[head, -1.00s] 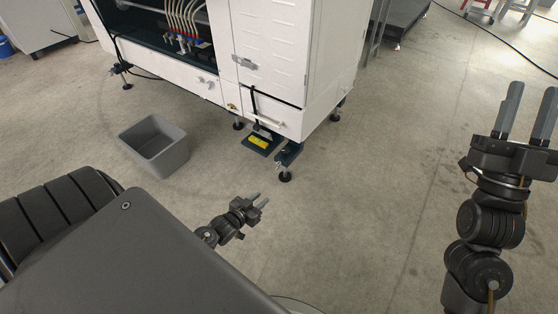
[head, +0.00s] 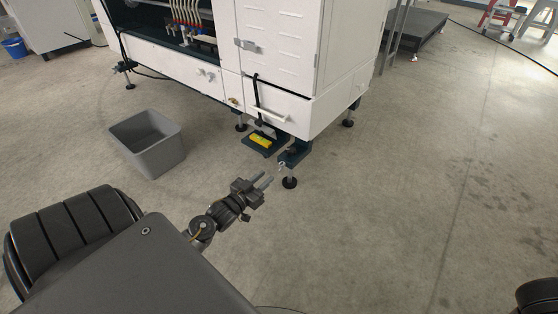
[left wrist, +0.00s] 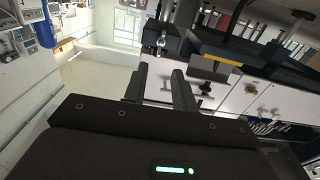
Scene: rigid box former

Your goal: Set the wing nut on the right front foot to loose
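The right front foot (head: 289,181) of the white machine is a stud with a round black pad on the floor, below a dark bracket (head: 294,155). A small pale wing nut (head: 282,166) shows beside the stud; its setting is too small to read. In the left wrist view, a silver piece that looks like the wing nut (left wrist: 161,43) is on the dark bracket, beyond my fingertips. My left gripper (head: 267,180) is open and empty, its fingers apart, just left of the foot and pointing at it. It also shows in the left wrist view (left wrist: 158,72). My right gripper is out of view.
The white machine (head: 290,60) stands above the foot. A yellow level (head: 261,141) lies on a dark plate left of the foot. A grey bin (head: 150,145) stands on the floor further left. The floor right of the foot is clear.

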